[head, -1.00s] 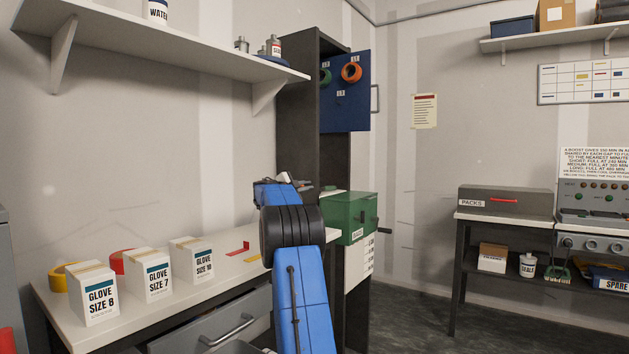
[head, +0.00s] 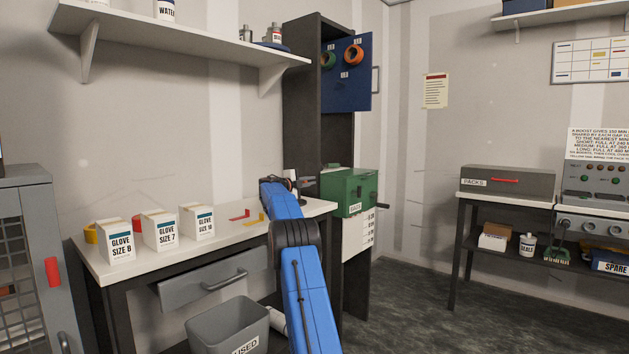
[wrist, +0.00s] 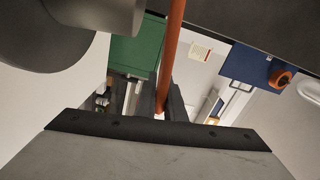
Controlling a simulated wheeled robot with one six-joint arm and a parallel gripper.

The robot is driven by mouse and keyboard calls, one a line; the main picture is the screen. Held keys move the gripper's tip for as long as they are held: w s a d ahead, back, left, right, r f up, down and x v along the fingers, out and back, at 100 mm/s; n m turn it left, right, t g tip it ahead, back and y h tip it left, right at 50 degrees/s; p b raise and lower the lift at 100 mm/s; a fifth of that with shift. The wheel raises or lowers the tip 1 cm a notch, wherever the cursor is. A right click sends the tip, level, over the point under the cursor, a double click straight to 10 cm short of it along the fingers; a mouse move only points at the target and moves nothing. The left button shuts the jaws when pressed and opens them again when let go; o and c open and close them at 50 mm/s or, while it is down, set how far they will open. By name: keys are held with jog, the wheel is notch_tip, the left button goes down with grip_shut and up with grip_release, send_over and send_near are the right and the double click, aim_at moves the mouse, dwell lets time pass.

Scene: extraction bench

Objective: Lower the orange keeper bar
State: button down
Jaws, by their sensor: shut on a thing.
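The orange keeper bar (wrist: 172,50) shows in the wrist view as a long, thin orange rod running from the top edge down to the dark fingers. My gripper (wrist: 162,104) is shut on it, with a dark finger on each side. The bar's far end is out of the frame, and what it is attached to cannot be told. In the head view I cannot make out the bar; my blue arm reaches over the bench, and its far end is largely hidden.
The white bench (head: 150,262) carries glove boxes (head: 160,230) and coloured tapes. A green box (head: 347,192) stands right of my arm, beside a dark cabinet with a blue board (head: 346,85). A grey bin (head: 228,325) stands below. Floor at right is clear (head: 420,320).

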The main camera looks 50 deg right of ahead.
jog(key=shift+f, duration=0.25)
dwell(0.3)
jog(key=c, duration=1.8)
grip_release()
jog(key=shift+c, duration=0.2)
notch_tip(320, 180, up, 10)
